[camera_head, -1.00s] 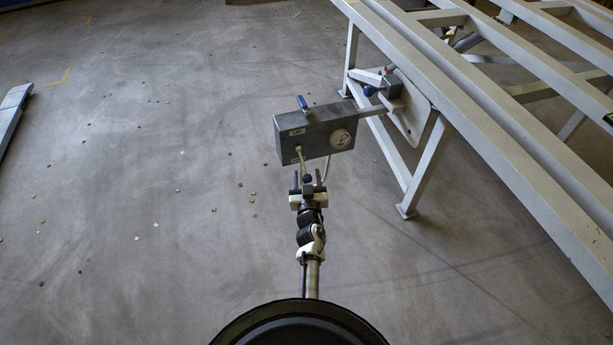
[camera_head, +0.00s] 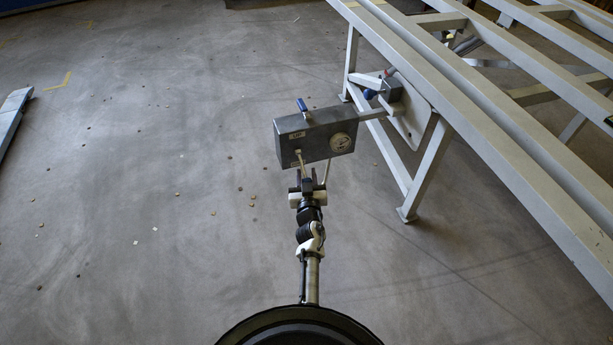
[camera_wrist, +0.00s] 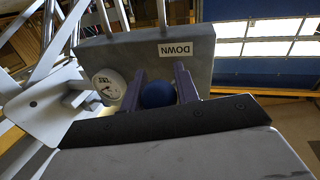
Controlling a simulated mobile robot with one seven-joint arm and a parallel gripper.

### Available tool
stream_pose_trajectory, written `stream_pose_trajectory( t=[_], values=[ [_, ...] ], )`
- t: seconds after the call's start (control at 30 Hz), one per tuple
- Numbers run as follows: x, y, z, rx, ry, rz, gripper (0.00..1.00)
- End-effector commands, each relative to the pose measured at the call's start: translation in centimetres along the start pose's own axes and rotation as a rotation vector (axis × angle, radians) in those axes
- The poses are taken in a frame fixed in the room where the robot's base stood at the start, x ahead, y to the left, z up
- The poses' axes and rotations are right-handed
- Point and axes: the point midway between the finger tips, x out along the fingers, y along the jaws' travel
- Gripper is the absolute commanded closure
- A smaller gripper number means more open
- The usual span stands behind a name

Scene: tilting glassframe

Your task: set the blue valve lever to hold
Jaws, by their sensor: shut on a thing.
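A grey valve box (camera_head: 318,137) with a round gauge (camera_head: 341,142) hangs beside the steel frame. A thin lever rod (camera_head: 301,160) leaves its front face and leads down to my gripper (camera_head: 307,180). In the wrist view the lever's blue ball knob (camera_wrist: 158,94) sits between the two fingers of my gripper (camera_wrist: 160,70), which is shut on it. The knob is mostly hidden by the fingers in the head view. The box also shows in the wrist view, with an upside-down DOWN label (camera_wrist: 179,49). No hold mark can be read.
A blue handle (camera_head: 302,105) stands on top of the box. A frame leg (camera_head: 426,170) stands close right. The floor to the left is open, with small scattered bits.

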Motion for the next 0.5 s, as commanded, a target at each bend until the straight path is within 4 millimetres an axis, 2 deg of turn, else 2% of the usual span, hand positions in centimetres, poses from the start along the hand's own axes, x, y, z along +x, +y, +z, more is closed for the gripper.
stream_pose_trajectory(
  t=[0.5],
  values=[
    [-0.2,0.2,-1.4,-0.016,-0.064,-0.004,1.00]
  ],
)
